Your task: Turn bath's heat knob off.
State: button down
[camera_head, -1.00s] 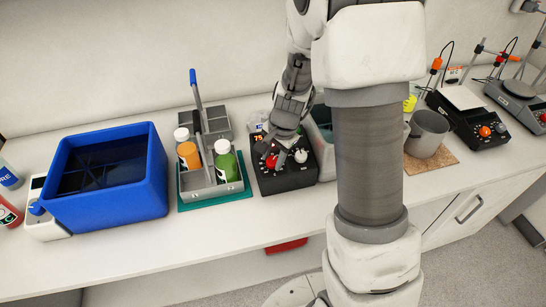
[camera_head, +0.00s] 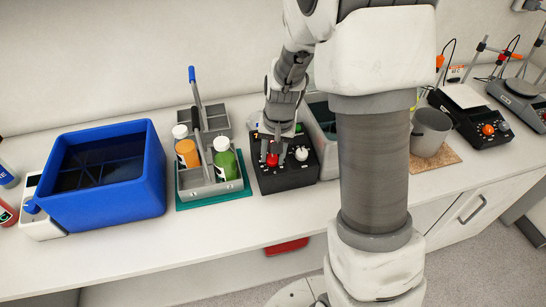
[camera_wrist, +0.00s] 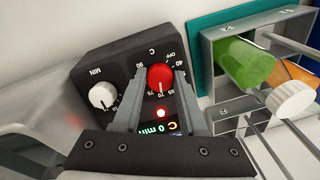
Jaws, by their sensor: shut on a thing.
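The bath's black control box (camera_head: 287,178) stands on the bench, with a grey tub (camera_head: 322,130) behind it at the right. Its red knob (camera_wrist: 160,77), marked C, has OFF and temperature numbers around it. The knob's white line points roughly toward the 70–85 marks, away from OFF. A red lamp (camera_wrist: 161,113) is lit. My gripper (camera_head: 273,156) is shut on the red knob; in the wrist view its two fingers stand on either side of it. The display (camera_wrist: 158,130) is partly hidden by my gripper and shows "0 min".
A white MIN knob (camera_wrist: 103,96) sits close beside the red knob. A grey bottle carrier (camera_head: 205,190) stands close left, on a teal mat, with a blue bin (camera_head: 105,205) further left. A grey beaker (camera_head: 430,130) stands to the right.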

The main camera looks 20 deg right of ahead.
jog(key=n+b, duration=0.1)
jog(key=n, duration=0.3)
jog(key=shift+n+h, duration=0.3)
jog(key=n+b, duration=0.1)
jog(key=n, duration=0.3)
jog(key=shift+n+h, duration=0.3)
jog(key=n, duration=0.4)
jog(key=shift+h, duration=0.3)
jog(key=n+t, duration=0.1)
jog(key=n, duration=0.3)
jog(key=shift+a, duration=0.1)
jog(key=n+p, duration=0.1)
jog(key=n, duration=0.5)
jog(key=shift+r+t+h+p, duration=0.1)
jog(key=shift+t+h+p, duration=0.2)
jog(key=shift+t+p, duration=0.1)
jog(key=n+p, duration=0.1)
jog(key=n, duration=0.4)
jog(key=shift+n+t+p, duration=0.3)
jog(key=shift+n+t, duration=0.1)
